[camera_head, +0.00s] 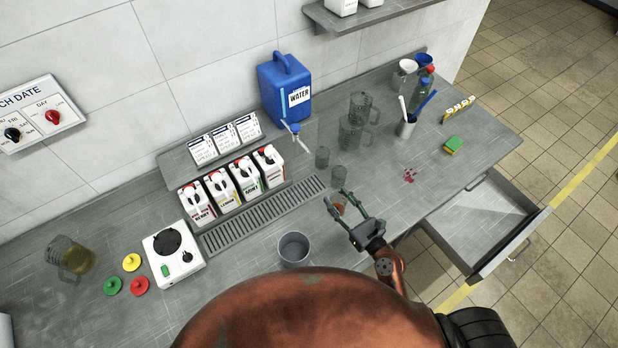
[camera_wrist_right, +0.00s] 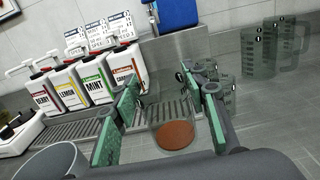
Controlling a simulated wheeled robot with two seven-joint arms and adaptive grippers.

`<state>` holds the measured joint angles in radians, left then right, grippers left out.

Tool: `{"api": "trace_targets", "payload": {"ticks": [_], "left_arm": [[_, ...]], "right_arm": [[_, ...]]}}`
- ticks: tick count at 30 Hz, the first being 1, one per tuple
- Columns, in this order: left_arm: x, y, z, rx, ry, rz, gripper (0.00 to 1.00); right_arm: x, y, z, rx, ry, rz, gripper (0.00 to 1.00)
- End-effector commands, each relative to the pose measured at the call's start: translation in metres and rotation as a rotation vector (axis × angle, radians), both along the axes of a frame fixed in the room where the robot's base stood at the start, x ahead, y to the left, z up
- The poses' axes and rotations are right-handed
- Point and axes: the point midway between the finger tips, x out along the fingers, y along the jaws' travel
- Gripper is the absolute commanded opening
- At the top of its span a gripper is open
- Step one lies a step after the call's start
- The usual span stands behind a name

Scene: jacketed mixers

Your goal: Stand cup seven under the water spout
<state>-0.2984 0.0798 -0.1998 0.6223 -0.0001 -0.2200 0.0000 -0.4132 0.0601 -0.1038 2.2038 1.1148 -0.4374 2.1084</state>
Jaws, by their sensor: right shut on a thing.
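My right gripper (camera_head: 337,201) is shut on a small clear glass cup (camera_wrist_right: 173,128) with orange-brown in its lower part. In the wrist view the cup sits between the green finger pads; I cannot read a number on it. In the head view it is mostly hidden by the fingers. The blue water container (camera_head: 285,86) stands at the wall, its white spout (camera_head: 301,145) pointing down toward the front, up and left of the gripper. Two other small glasses (camera_head: 322,157) (camera_head: 338,176) stand between the spout and the gripper. My left gripper is out of view.
A slotted drip grate (camera_head: 262,214) runs before several syrup jugs (camera_head: 245,178). A grey pot (camera_head: 294,249) stands left of the gripper. Two glass pitchers (camera_head: 350,135) (camera_head: 361,108) stand behind the small glasses. An open drawer (camera_head: 490,220) juts out at the right.

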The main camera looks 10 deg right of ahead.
Motion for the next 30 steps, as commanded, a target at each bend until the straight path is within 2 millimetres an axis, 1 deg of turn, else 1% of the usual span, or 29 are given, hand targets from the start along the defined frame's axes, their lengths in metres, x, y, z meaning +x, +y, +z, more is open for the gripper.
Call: {"api": "trace_targets", "payload": {"ticks": [1, 12, 18, 20, 21, 22, 24, 30], "left_arm": [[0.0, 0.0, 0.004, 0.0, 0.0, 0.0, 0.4], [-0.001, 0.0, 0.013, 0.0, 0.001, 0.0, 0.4], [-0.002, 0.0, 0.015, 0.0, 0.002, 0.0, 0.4], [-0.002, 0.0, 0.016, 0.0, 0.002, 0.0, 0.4], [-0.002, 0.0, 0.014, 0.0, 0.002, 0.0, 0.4], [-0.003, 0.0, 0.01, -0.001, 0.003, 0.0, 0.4], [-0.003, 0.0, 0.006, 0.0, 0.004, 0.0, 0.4], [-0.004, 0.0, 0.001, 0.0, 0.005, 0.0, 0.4]], "right_arm": [[0.014, 0.006, 0.004, 0.004, -0.005, 0.001, 0.13], [0.101, 0.042, 0.003, 0.002, -0.003, 0.001, 0.13], [0.143, 0.059, 0.002, 0.002, -0.001, 0.001, 0.13], [0.154, 0.063, 0.002, 0.001, -0.002, 0.0, 0.13], [0.157, 0.063, -0.002, -0.001, 0.0, -0.001, 0.13], [0.155, 0.062, -0.012, -0.003, 0.003, 0.0, 0.13], [0.154, 0.061, -0.022, -0.002, 0.002, -0.001, 0.13], [0.154, 0.062, -0.036, 0.0, 0.001, -0.001, 0.13]]}}
